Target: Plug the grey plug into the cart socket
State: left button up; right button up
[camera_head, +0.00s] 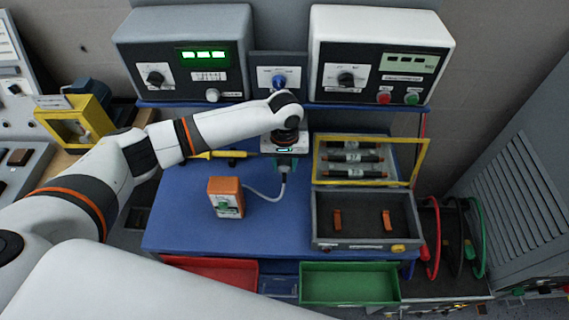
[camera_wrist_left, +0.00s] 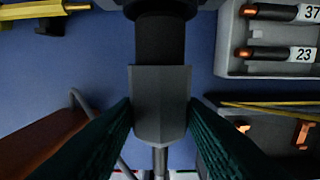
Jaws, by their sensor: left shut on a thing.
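The grey plug (camera_wrist_left: 160,105) fills the middle of the left wrist view. My left gripper (camera_wrist_left: 160,128) is shut on it, with dark ribbed fingers on both sides. A black cylindrical part (camera_wrist_left: 160,42) extends from the plug's far end to a dark body at the top edge; I cannot tell whether the plug is seated there. In the head view my left gripper (camera_head: 284,160) is over the back middle of the blue cart top, and the plug's grey cable (camera_head: 264,195) curves left to an orange box (camera_head: 226,191). The cart socket is not clearly visible. My right gripper is not in view.
An open grey case (camera_head: 366,245) with a yellow-framed lid stands right of the gripper. Red (camera_head: 210,270) and green (camera_head: 350,283) bins are in front. The blue cart top (camera_head: 180,225) is clear at left.

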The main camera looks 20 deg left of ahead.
pick_arm(q)
jog(key=shift+w+a, duration=0.15)
jog(key=shift+w, duration=0.45)
jog(key=shift+w+a, duration=0.15)
jog(key=shift+w, duration=0.4)
jog(key=o, duration=1.2)
jog(key=shift+r+p, duration=1.45)
jog(key=shift+p, duration=0.1)
jog(key=shift+r+p, duration=0.9)
jog(key=shift+r, duration=1.15)
